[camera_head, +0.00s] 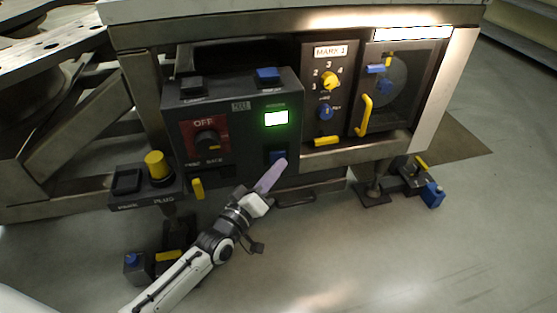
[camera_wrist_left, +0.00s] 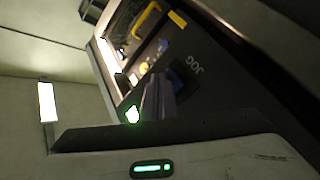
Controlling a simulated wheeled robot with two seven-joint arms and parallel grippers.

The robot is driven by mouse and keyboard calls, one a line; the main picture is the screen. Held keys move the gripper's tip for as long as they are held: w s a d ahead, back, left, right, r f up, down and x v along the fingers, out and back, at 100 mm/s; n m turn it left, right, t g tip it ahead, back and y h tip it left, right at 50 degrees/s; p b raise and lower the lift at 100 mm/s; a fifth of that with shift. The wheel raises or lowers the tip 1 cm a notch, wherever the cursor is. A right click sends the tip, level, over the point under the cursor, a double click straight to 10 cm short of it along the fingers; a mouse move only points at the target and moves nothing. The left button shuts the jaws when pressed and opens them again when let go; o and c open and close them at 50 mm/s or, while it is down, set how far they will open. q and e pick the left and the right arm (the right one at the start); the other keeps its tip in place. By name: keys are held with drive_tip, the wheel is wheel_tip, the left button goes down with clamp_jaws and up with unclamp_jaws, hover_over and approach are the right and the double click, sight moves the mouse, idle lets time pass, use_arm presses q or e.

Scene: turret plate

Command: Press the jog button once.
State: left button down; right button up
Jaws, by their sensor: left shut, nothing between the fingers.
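The jog button is a blue button (camera_head: 277,155) low on the front of the dark control box (camera_head: 225,170), below the lit green-white display (camera_head: 276,118). My left gripper (camera_head: 281,163) is shut and empty. Its fingertips overlap the lower part of the button in the head view; I cannot tell whether they touch it. In the left wrist view the closed fingers (camera_wrist_left: 155,92) point at the panel, with the JOG label (camera_wrist_left: 193,67) and the dark blue button (camera_wrist_left: 180,76) just beyond and to their right. The fingers hide part of the button.
A red OFF panel with a black knob (camera_head: 206,138) is left on the box. A MARK 1 panel with a yellow dial (camera_head: 330,80) and a door with a yellow handle (camera_head: 364,115) stand right. A yellow plug (camera_head: 156,164) sits lower left.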

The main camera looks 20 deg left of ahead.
use_arm(q)
drive_tip(key=shift+w+a, duration=0.2)
drive_tip(key=shift+w, duration=0.05)
drive_tip(key=shift+s+d, duration=0.1)
drive_tip(key=shift+s, duration=0.05)
idle(0.4)
drive_tip(key=shift+s+d+p, duration=0.5)
drive_tip(key=shift+s+p, duration=0.05)
drive_tip(key=shift+s, duration=0.2)
drive_tip(key=s+d+p, duration=0.1)
drive_tip(key=s, duration=0.1)
drive_tip(key=s+d+p, duration=0.1)
drive_tip(key=s+d, duration=0.1)
drive_tip(key=shift+s, duration=0.1)
